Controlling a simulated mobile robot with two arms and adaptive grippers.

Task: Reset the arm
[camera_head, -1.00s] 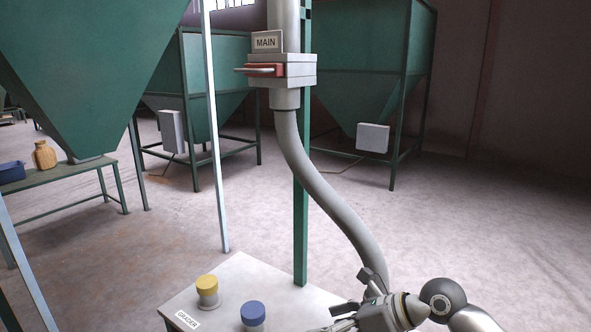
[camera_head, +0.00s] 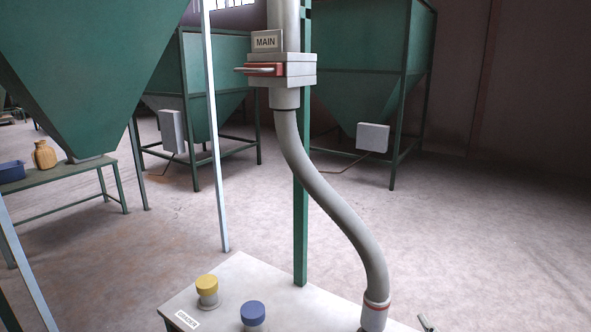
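A grey hose (camera_head: 335,205) runs from the box labelled MAIN (camera_head: 284,70) down to the white table labelled GRADER (camera_head: 245,275). Its lower end has a red-banded collar (camera_head: 375,308) at the table's right side; the bottom of the collar is cut off by the frame, so its seating is unclear. A small grey tip, seemingly of my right gripper (camera_head: 427,323), shows at the bottom edge, right of the collar and apart from it. The rest of that gripper is out of frame. My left gripper is not in view.
A yellow-capped port (camera_head: 207,289) and a blue-capped port (camera_head: 253,315) stand on the table. A green post (camera_head: 300,235) rises behind it. Green hoppers (camera_head: 365,75) stand at the back. A bench (camera_head: 65,172) holds a jar and a blue bin. The floor at right is clear.

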